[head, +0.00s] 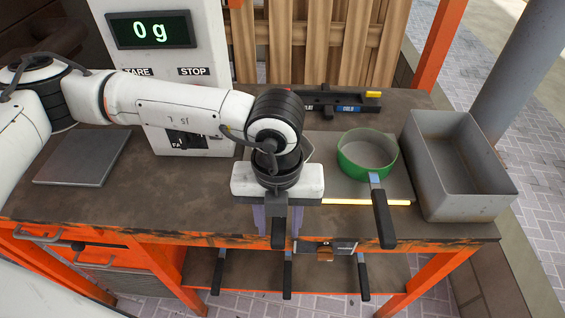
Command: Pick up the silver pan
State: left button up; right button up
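The silver pan (309,149) is mostly hidden behind my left wrist and gripper. Only a bit of its grey rim shows, to the right of my wrist. A black handle (278,230), apparently this pan's, points toward the table's front edge. My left gripper (279,222) is over this handle, its two purple fingers apart, one on each side of it. Gaps seem to show between fingers and handle, so the gripper looks open. Exact finger height is hard to tell. My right gripper is not in view.
A green pan (367,154) with a black handle stands close on the right, on a flat plate (398,192). A grey metal bin (425,160) is at the right end. A scale (180,60) reading 0 g stands behind my arm. More black handles (288,275) show below.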

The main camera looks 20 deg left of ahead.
pick_arm(q)
grip_shut()
jog(key=shift+r, duration=0.15)
